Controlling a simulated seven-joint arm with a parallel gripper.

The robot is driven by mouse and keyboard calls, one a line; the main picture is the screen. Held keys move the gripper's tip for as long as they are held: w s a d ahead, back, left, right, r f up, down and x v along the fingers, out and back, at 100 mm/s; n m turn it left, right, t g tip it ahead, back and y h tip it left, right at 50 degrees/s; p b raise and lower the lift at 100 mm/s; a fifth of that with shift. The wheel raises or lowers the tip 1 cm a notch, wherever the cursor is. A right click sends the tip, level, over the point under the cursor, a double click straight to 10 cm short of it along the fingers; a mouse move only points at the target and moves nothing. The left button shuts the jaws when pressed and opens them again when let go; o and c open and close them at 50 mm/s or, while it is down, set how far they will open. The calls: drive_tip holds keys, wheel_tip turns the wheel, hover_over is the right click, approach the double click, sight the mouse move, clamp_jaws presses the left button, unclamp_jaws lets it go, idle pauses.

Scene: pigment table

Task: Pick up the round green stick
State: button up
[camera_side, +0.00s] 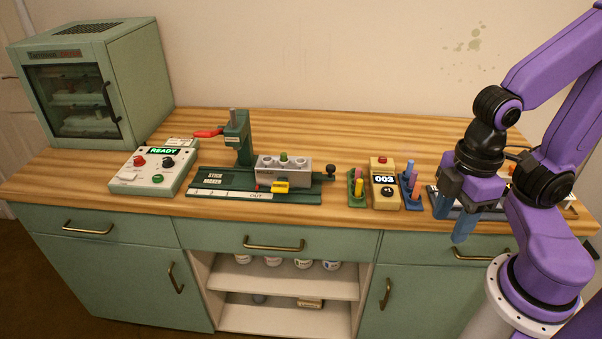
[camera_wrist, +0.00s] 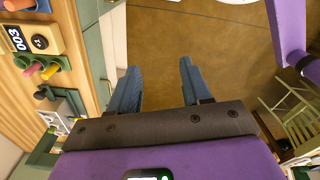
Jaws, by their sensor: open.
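A small round green piece (camera_side: 284,156) shows at the top of the grey mould block (camera_side: 298,172) on the stick maker; how far it reaches down is hidden. A green holder (camera_side: 351,198) to its right carries a pink stick (camera_side: 359,173) and a yellow stick (camera_side: 359,187). These two sticks also show at the left of the wrist view. My gripper (camera_side: 462,226) points down near the counter's front edge, well right of the block and holder. In the wrist view, its blue fingers (camera_wrist: 160,66) are apart with nothing between them.
A yellow counter box (camera_side: 384,195) reading 003 and a blue holder (camera_side: 413,201) with sticks stand between the green holder and my gripper. The green press (camera_side: 239,140) with a red lever rises behind the block. A control box (camera_side: 150,175) reads READY.

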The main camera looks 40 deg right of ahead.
drive_tip(key=w+a+r+m, duration=0.3)
drive_tip(key=w+m, duration=0.1)
drive_tip(key=w, duration=0.5)
drive_tip(key=w+a+r+m, duration=0.2)
drive_tip(key=w+a+m, duration=0.2)
drive_tip(key=w, duration=0.5)
drive_tip(key=w+a+r+m, duration=0.3)
drive_tip(key=w+m, duration=0.1)
drive_tip(key=w, duration=0.4)
drive_tip(key=m, duration=1.3)
hover_over(284, 153)
drive_tip(key=f, duration=1.1)
drive_tip(key=shift+w+a+f, duration=0.1)
drive_tip(key=shift+w, duration=0.1)
drive_tip(key=shift+s+f, duration=0.15)
drive_tip(key=shift+f, duration=1.2)
drive_tip(key=shift+s+f, duration=0.1)
drive_tip(key=shift+f, duration=1.25)
clamp_jaws()
